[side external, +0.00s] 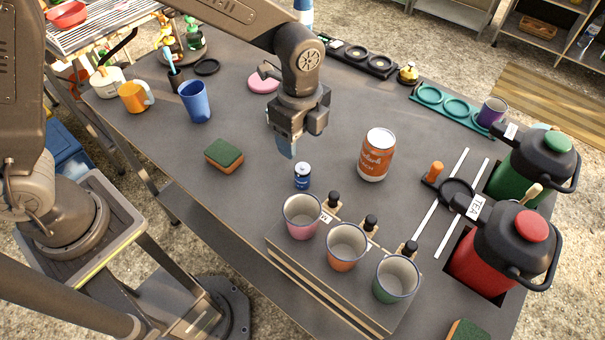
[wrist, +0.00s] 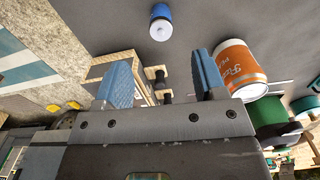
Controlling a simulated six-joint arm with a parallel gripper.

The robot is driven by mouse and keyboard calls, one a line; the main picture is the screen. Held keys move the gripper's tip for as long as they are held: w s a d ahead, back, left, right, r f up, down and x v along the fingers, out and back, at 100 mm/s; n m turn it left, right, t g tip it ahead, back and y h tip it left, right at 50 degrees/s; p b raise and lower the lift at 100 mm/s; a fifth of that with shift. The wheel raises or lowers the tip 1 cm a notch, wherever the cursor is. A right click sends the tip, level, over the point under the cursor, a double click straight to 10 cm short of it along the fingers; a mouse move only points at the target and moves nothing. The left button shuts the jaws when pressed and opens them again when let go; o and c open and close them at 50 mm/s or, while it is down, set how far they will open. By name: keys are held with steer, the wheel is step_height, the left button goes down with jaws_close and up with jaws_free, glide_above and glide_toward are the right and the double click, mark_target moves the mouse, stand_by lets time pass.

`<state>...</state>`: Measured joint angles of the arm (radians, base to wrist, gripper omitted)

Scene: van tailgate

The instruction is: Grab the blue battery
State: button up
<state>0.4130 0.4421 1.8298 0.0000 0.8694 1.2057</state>
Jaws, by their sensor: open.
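The blue battery (side external: 302,176) stands upright on the dark table, a small blue cylinder with a pale top. It also shows in the wrist view (wrist: 161,22), beyond my fingertips near the top edge. My gripper (side external: 291,148) is above the table, over and slightly behind the battery in the side view. Its two blue fingers (wrist: 162,78) are apart with nothing between them. The battery is clear of the fingers.
An orange can (side external: 377,154) stands right of the battery. Pink (side external: 303,217), orange (side external: 346,248) and green (side external: 396,279) cups sit in a wooden rack (side external: 330,300) in front. A sponge (side external: 224,155) lies to the left. The table between sponge and battery is clear.

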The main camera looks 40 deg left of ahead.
mark_target(302, 166)
step_height(302, 166, down, 11)
steer(key=shift+d, duration=0.15)
steer(key=c, duration=1)
steer(key=shift+c, duration=0.2)
steer(key=shift+r, duration=0.15)
